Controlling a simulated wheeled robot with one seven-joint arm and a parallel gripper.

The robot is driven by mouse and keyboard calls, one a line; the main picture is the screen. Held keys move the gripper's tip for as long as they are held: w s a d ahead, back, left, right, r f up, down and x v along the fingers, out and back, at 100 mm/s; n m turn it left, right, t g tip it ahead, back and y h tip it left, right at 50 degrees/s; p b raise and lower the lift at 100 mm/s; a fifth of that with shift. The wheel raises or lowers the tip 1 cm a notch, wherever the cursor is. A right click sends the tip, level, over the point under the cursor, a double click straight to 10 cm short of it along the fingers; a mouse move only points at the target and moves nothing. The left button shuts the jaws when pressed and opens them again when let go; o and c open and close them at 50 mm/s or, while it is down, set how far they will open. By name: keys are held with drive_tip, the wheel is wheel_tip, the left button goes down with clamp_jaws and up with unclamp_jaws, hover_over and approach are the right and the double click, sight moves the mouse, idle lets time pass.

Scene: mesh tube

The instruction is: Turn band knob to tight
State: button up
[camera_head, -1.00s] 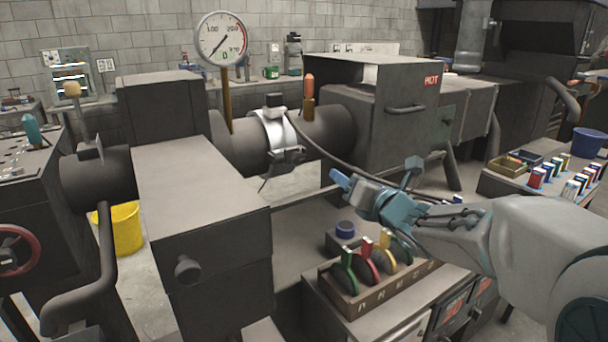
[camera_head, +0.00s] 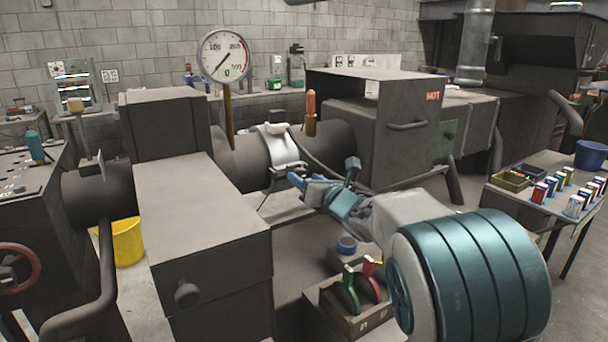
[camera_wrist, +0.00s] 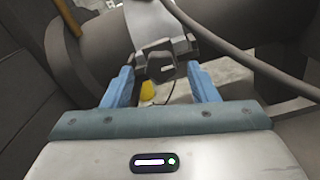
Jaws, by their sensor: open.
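A silver band (camera_head: 278,148) wraps the dark horizontal tube (camera_head: 237,160), and it also shows in the wrist view (camera_wrist: 150,22). A dark knob (camera_wrist: 160,60) sits on the band's front, in the middle of the wrist view; in the head view the knob's area is small and partly covered by my gripper. My gripper (camera_head: 305,181) is open at the band's lower right. In the wrist view its blue fingers (camera_wrist: 160,78) stand apart, one to each side of the knob and lower in the picture. I cannot tell whether they touch it.
A dark hose (camera_wrist: 245,50) runs close by the band, above the right finger. A round gauge (camera_head: 225,54) on a brown post stands behind the tube. A tray of coloured handles (camera_head: 352,311) lies below my arm. A hot box (camera_head: 375,110) stands at right.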

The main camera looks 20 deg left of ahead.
drive_tip(key=shift+x, duration=0.9)
drive_tip(key=c, duration=1)
drive_tip(key=shift+o, duration=0.2)
drive_tip(key=shift+m, duration=0.3)
